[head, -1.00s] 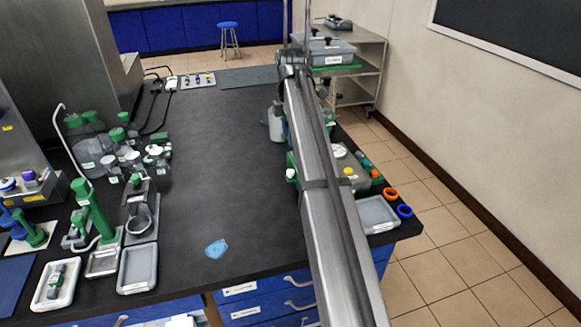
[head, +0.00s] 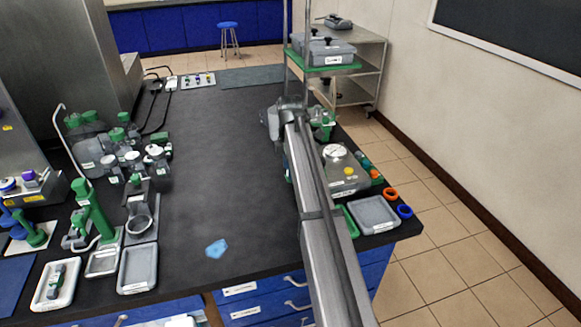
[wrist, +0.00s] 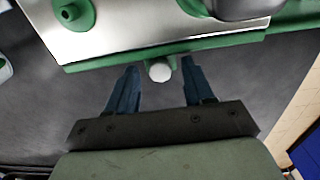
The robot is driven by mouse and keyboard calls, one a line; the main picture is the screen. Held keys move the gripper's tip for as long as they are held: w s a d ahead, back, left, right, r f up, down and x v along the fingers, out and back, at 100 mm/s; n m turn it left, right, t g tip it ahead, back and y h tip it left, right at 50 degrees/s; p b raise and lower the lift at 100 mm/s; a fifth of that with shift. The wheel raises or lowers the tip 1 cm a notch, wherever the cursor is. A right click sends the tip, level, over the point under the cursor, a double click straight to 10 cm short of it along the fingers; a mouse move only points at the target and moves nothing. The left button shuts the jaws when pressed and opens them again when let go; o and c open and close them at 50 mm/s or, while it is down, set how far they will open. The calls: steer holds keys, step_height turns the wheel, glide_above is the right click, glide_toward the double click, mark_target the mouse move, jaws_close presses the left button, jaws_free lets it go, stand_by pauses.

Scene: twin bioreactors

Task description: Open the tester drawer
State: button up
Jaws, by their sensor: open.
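My gripper (wrist: 159,84) is open in the wrist view, its two dark blue fingers pointing at a green-edged device. A round white knob (wrist: 160,70) projects from the device's green edge. The knob sits between the fingertips, with a gap on both sides; I cannot tell whether they are level with it. The device, which seems to be the tester (wrist: 150,28), has a pale metal top and a green round part. In the head view the tester (head: 347,172) shows a yellow button; its left side and knob are hidden behind my arm. No drawer opening shows.
A grey tray (head: 374,214) and orange (head: 390,194) and blue rings (head: 405,211) lie near the tester. The middle of the black bench (head: 220,170) is clear.

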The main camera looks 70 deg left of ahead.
steer(key=shift+c, duration=0.2)
jaws_close()
stand_by(0.3)
steer(key=shift+s, duration=0.1)
